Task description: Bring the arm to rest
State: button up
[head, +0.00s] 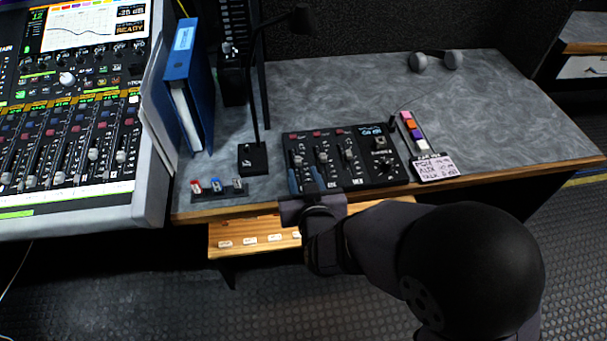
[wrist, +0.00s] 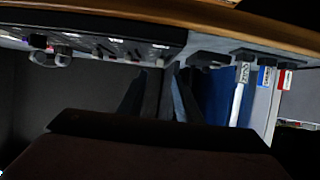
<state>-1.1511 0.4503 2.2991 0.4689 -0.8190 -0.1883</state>
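My gripper (head: 305,178) is over the front edge of the desk (head: 490,90), in front of the left part of a black fader panel (head: 368,180). Its two bluish fingers stand a little apart, with nothing seen between them. In the wrist view the two dark fingers of my gripper (wrist: 160,85) also show apart and empty. I cannot tell whether the fingers touch the panel. My arm reaches in from the lower right of the head view.
A wooden drawer or shelf (head: 228,236) with small labels juts out below the desk. A mixing console (head: 75,130) stands left. Headphones (head: 436,61) lie farther back.

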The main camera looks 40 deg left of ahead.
jog(key=w+d+r+m+g+h+p, duration=0.1)
jog(key=w+d+r+h+p, duration=0.15)
jog(key=d, duration=0.45)
jog(key=w+d+r+m+g+h+p, duration=0.1)
jog(key=w+d+r+m+p, duration=0.1)
jog(key=d+p, duration=0.35)
jog(key=w+d+r+m+g+h+p, duration=0.1)
jog(key=w+d+r+h+p, duration=0.1)
jog(key=d, duration=0.6)
jog(key=s+d+r+m+g+h+p, duration=0.1)
jog(key=s+d+r+g+p, duration=0.1)
jog(key=d, duration=0.6)
jog(key=s+d+r+m+g+h+p, duration=0.1)
jog(key=s+d+r+m+g+p, duration=0.1)
jog(key=s+d, duration=0.5)
jog(key=s+d+r+m+g+h+p, duration=0.2)
jog(key=s+d+r+p, duration=0.2)
jog(key=d, duration=0.5)
jog(key=shift+s+r+g+p, duration=0.15)
jog(key=shift+s+g+p, duration=0.15)
jog(key=shift+p, duration=0.45)
notch_tip(320, 180, down, 22)
jog(key=b, duration=2.1)
jog(key=shift+r, duration=0.25)
